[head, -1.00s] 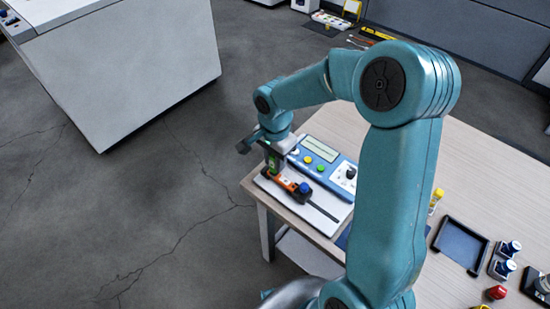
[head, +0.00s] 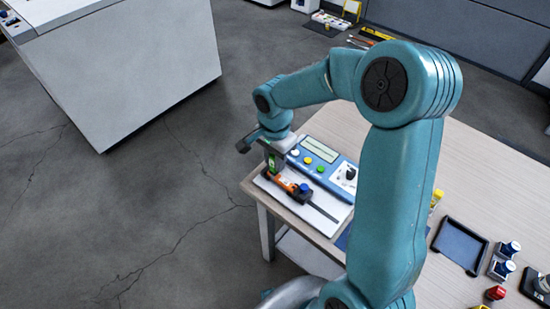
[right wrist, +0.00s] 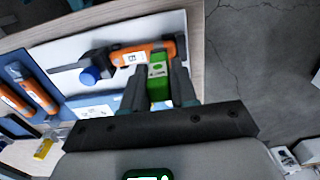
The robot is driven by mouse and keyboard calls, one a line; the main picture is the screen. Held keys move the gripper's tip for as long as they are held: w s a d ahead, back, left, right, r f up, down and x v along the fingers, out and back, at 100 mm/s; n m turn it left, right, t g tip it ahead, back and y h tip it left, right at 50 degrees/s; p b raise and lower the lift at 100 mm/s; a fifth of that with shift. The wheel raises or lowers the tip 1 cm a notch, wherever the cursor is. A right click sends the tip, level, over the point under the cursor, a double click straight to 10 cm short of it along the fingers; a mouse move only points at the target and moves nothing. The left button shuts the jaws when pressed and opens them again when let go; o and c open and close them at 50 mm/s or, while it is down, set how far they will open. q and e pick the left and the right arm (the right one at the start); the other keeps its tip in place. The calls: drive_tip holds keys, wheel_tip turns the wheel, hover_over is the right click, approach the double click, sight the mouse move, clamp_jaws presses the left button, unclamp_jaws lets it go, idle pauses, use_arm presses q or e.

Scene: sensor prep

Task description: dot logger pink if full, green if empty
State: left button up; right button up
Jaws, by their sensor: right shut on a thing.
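An orange data logger (head: 289,184) with a black end and a blue cap lies on a white board at the near left corner of the table. It also shows in the right wrist view (right wrist: 160,52), with a small white display on it. My right gripper (head: 272,170) is shut on a green block-like marker with a white label (right wrist: 158,83), right beside the logger's orange end. I cannot tell whether the marker touches the logger. The display is too small to read. My left gripper is not in view.
A blue console (head: 325,165) with a screen, coloured buttons and a knob stands behind the logger. More orange loggers (right wrist: 38,92) lie on a blue mat.

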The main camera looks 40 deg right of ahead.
drive_tip(key=shift+r+p, duration=2.2)
drive_tip(key=shift+r, duration=1.4)
drive_tip(key=shift+f, duration=0.1)
